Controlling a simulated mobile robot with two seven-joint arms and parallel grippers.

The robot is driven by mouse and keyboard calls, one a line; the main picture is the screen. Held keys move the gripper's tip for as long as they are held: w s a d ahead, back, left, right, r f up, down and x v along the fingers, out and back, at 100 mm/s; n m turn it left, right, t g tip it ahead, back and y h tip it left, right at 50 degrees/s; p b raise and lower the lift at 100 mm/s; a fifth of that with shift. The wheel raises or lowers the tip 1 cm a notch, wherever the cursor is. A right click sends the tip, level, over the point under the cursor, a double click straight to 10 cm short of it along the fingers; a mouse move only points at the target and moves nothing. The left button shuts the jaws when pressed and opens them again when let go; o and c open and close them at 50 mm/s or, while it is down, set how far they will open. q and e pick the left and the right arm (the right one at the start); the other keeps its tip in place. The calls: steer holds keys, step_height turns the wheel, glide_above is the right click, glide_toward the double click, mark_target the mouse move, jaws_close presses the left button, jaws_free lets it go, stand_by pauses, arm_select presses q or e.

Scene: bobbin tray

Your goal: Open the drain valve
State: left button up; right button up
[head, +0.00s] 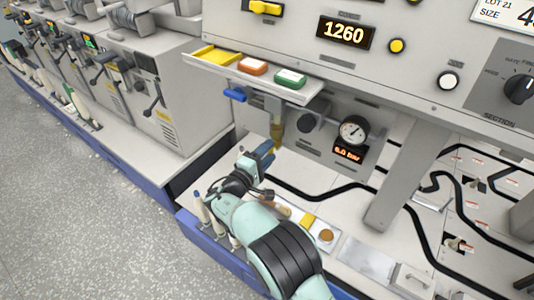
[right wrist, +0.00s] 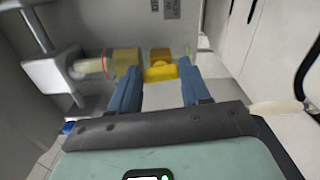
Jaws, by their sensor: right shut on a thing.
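The drain valve is a small yellow tap (right wrist: 160,72) at the lower end of a clear amber bowl (right wrist: 126,62). In the head view the bowl (head: 277,128) hangs under the shelf, left of the pressure gauge. My right gripper (head: 265,152) reaches up to the bowl's lower end. In the head view the gripper partly hides the tap. Whether the tap is turned cannot be told. My left gripper is in neither view.
A round gauge (head: 353,129) sits above a display reading about 6.0 bar. Above is a tray (head: 318,97) with yellow, orange and green pieces. Black hoses cross the white deck below.

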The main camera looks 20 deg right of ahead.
steer(key=o, duration=1.1)
steer(key=shift+c, duration=0.2)
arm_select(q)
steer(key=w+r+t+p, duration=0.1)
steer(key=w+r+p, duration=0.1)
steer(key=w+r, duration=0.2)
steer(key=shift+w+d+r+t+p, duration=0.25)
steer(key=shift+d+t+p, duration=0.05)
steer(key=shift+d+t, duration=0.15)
arm_select(e)
steer(key=v, duration=1.3)
steer(key=shift+s+a, duration=0.15)
steer(key=shift+s, duration=0.05)
